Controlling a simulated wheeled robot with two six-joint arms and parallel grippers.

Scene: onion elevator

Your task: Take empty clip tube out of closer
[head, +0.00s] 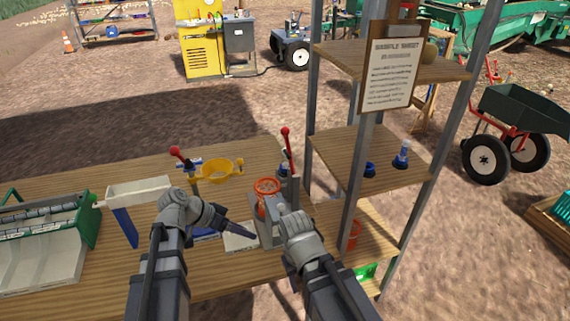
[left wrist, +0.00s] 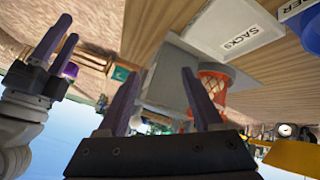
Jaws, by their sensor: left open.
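Two upright lever devices with red knobs stand at the back of the bench, the left one (head: 180,158) and the right one (head: 287,152); which is the closer I cannot tell for sure. Blue parts show on both, but no clip tube can be told apart. My left gripper (head: 250,236) is open, its fingers over the bench in front of the devices. In the left wrist view its fingers (left wrist: 160,78) are apart with nothing between them.
An orange ring with a net (head: 267,185) and a yellow ring (head: 222,168) stand between the levers. A green machine (head: 85,218) fills the left.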

